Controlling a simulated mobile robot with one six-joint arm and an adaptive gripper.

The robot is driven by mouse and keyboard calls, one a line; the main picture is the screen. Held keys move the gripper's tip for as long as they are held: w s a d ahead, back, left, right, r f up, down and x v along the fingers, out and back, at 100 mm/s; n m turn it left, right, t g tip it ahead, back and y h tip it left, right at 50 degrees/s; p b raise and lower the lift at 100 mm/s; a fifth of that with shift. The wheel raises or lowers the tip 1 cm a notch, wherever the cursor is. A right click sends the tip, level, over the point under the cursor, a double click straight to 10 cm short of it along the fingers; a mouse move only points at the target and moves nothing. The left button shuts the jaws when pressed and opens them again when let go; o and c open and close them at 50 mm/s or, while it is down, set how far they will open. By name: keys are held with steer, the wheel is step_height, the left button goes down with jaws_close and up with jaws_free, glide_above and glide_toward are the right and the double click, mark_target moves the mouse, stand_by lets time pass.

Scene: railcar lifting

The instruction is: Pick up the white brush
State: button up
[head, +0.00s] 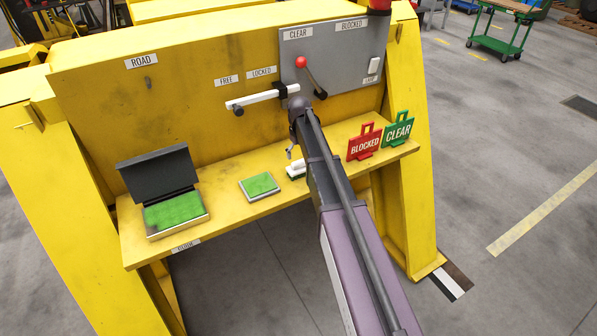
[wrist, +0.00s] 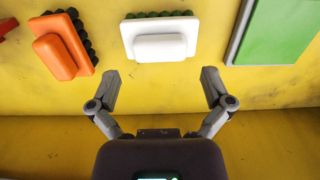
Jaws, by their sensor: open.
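The white brush (wrist: 160,40) lies on the yellow shelf in the wrist view, with dark green bristles along its far edge and a raised white grip. In the head view the white brush (head: 296,170) is partly hidden behind my arm. My gripper (wrist: 161,80) is open and empty, its two fingers apart on either side of the brush's width and short of it in the picture. In the head view my gripper (head: 291,152) shows only in part near the brush, mostly hidden by my arm.
An orange brush (wrist: 62,50) with black bristles lies left of the white one in the wrist view. A green pad (wrist: 278,32) lies right. On the yellow shelf (head: 225,212) stand an open black case (head: 158,172), a red BLOCKED sign (head: 364,143) and a green CLEAR sign (head: 398,130).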

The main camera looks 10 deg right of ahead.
mark_target(299, 161)
steer(key=shift+w+f+b, duration=0.1)
steer(key=shift+f+b, duration=1.8)
steer(key=shift+f, duration=0.25)
steer(key=shift+c, duration=0.2)
steer(key=c, duration=1)
steer(key=shift+o, duration=0.2)
steer(key=shift+r, duration=0.15)
step_height(299, 161, up, 4)
steer(key=p, duration=0.3)
steer(key=shift+f+p, duration=0.25)
steer(key=shift+p, duration=0.15)
steer(key=s+r+p, duration=0.1)
steer(key=s, duration=1.5)
steer(key=shift+r, duration=0.1)
steer(key=o, duration=0.7)
steer(key=c, duration=0.4)
